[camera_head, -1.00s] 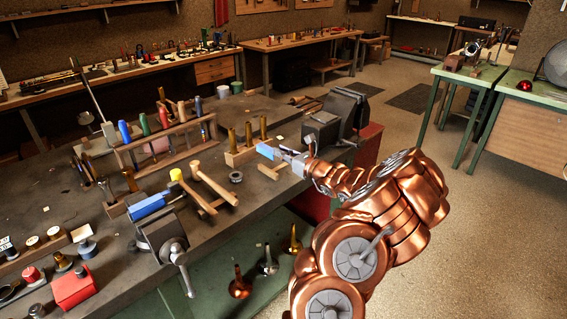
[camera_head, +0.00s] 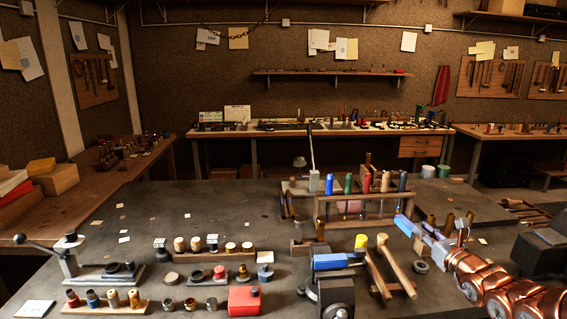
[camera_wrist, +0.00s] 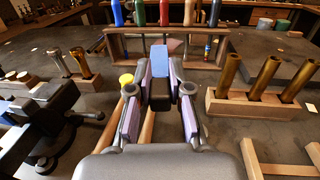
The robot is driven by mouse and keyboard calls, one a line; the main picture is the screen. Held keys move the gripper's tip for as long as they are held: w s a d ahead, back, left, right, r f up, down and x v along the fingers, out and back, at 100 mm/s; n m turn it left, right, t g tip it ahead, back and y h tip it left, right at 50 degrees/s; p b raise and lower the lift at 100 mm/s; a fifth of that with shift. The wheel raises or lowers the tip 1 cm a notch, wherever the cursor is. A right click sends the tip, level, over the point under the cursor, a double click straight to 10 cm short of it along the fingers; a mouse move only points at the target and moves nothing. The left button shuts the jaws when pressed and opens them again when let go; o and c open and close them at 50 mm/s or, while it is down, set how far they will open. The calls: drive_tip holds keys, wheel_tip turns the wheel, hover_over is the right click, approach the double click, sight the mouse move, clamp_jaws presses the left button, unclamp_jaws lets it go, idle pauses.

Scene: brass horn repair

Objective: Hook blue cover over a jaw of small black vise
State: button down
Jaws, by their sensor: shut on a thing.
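My gripper (camera_head: 425,236) is shut on a blue cover (camera_head: 405,225), which sticks out past the fingertips above the bench. In the wrist view the blue cover (camera_wrist: 161,58) stands up between the fingertips (camera_wrist: 160,88). The small black vise (camera_head: 336,291) is at the bench's front, left of and apart from my gripper. Another blue cover (camera_head: 329,262) sits at the top of that vise, on one jaw. In the wrist view a dark vise (camera_wrist: 40,122) is cut off at the left. How the other jaw lies is hard to see.
Two mallets (camera_head: 400,266) lie between the vise and my gripper. A rack of coloured-handle tools (camera_head: 365,207) stands behind. A wooden block with brass posts (camera_wrist: 258,108) is right of my gripper. A larger vise (camera_head: 545,250) is at the right edge.

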drive_tip(key=a+y, duration=0.1)
drive_tip(key=a, duration=0.8)
drive_tip(key=a+n+y, duration=0.1)
drive_tip(key=a, duration=0.8)
drive_tip(key=w+a+r+n+y, duration=0.1)
drive_tip(key=a, duration=0.8)
drive_tip(key=shift+w+a+g, duration=0.1)
drive_tip(key=shift+a+g, duration=0.2)
drive_tip(key=shift+a, duration=0.1)
